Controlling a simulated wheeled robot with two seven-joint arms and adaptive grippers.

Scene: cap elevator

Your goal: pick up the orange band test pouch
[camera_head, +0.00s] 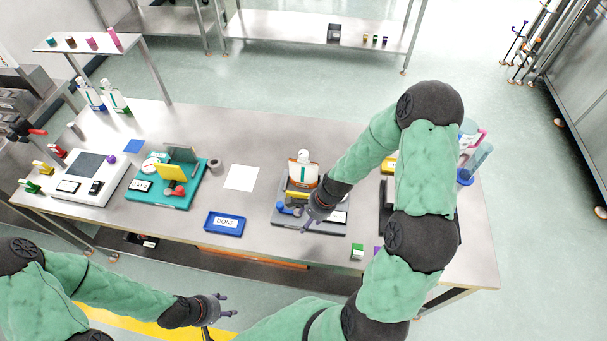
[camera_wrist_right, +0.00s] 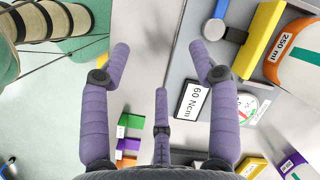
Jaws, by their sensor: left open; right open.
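The orange band test pouch (camera_head: 302,172) is white with an orange band and a pale cap. It stands on a grey cap station (camera_head: 311,226) behind a yellow bar (camera_head: 297,195). In the right wrist view the pouch (camera_wrist_right: 290,62) is cut by the right edge and shows "250 ml". My right gripper (camera_head: 308,226) is open and empty over the station's front, in front of the pouch and apart from it. Its spread fingers (camera_wrist_right: 161,65) show in the wrist view, left of the pouch. My left gripper (camera_head: 225,306) is open and empty in front of the table.
A blue DONE tray (camera_head: 224,234) and white sheet (camera_head: 241,177) lie left of the station. A teal station (camera_head: 150,194) and white device (camera_head: 64,161) stand further left. A green block (camera_head: 357,252) sits at the front edge. My right arm hides much of the table's right side.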

